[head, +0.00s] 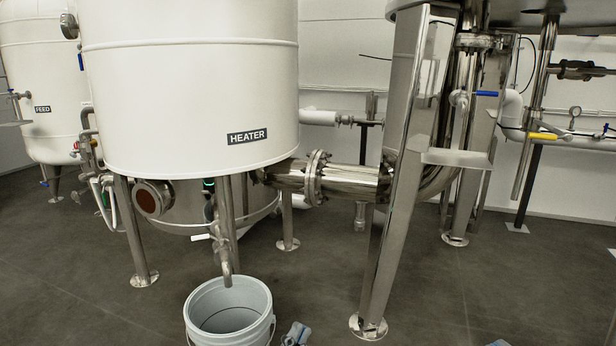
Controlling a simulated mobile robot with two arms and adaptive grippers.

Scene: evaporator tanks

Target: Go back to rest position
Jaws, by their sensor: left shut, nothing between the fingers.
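My left gripper (296,334) shows at the bottom edge, just right of the bucket. It is small in the picture, shut and empty. Only its tip end shows; the rest is below the frame. A blue-grey sliver (498,343) at the bottom edge, further right, looks like the top of my right gripper; its fingers are hidden.
A white bucket (205,315) stands under the drain pipe of the white HEATER tank (190,110). A FEED tank (40,90) stands at left. A steel leg (395,230) and a flanged pipe (345,180) are at centre. Floor at right is clear.

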